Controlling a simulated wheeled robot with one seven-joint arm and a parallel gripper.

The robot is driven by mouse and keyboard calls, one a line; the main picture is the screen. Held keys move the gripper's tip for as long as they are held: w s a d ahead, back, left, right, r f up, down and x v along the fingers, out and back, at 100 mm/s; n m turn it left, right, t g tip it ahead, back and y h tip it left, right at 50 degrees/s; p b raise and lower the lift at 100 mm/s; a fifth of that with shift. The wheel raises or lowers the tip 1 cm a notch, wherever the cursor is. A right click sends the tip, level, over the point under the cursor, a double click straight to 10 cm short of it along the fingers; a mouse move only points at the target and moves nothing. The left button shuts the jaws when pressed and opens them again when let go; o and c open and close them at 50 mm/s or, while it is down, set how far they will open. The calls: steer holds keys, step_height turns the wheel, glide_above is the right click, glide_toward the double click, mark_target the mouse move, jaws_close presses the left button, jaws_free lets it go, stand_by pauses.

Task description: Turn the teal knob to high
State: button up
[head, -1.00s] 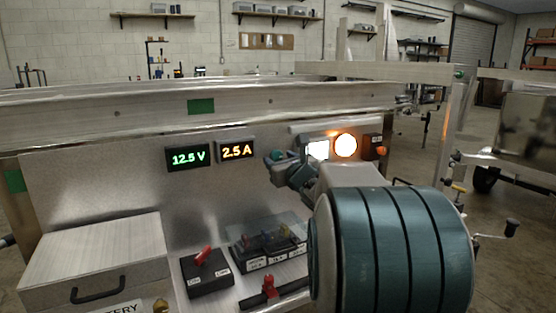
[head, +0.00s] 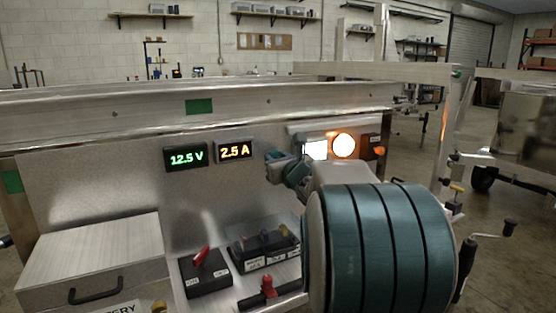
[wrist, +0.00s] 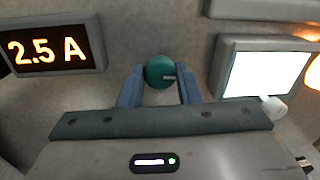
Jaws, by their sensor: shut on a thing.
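The teal knob (wrist: 160,71) sits on the metal panel between the amber 2.5 A display (wrist: 48,50) and a bright white lit panel (wrist: 265,72) in the wrist view. In the head view my gripper (head: 277,166) is at the panel, right of the 2.5 A display, and the knob is mostly hidden behind the fingers. Any scale markings around the knob cannot be made out.
A green 12.5 V display (head: 186,157) is left of the amber one. A round orange lamp (head: 343,145) glows at the right. Below are a red-handled switch (head: 201,256), a grey box (head: 95,255) and a fuse block with coloured levers (head: 265,243).

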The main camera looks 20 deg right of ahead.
steer(key=m, duration=0.3)
steer(key=m+p, duration=0.1)
steer(key=m, duration=0.3)
steer(key=shift+r+g, duration=0.1)
steer(key=shift+g, duration=0.2)
steer(key=m+y+p, duration=0.1)
steer(key=m+p, duration=0.1)
steer(key=m, duration=0.2)
steer(key=shift+r, duration=0.1)
steer(key=m+p, duration=0.2)
steer(key=m, duration=0.1)
steer(key=shift+m, duration=0.3)
steer(key=m+y+p, duration=0.1)
steer(key=m+p, duration=0.3)
steer(key=m, duration=0.2)
steer(key=shift+d+m, duration=0.15)
steer(key=shift+m, duration=0.15)
steer(key=m+p, duration=0.1)
steer(key=m, duration=0.3)
steer(key=shift+y+p, duration=0.3)
steer(key=shift+p, duration=0.1)
steer(key=shift+m+p, duration=0.45)
steer(key=shift+m, duration=0.65)
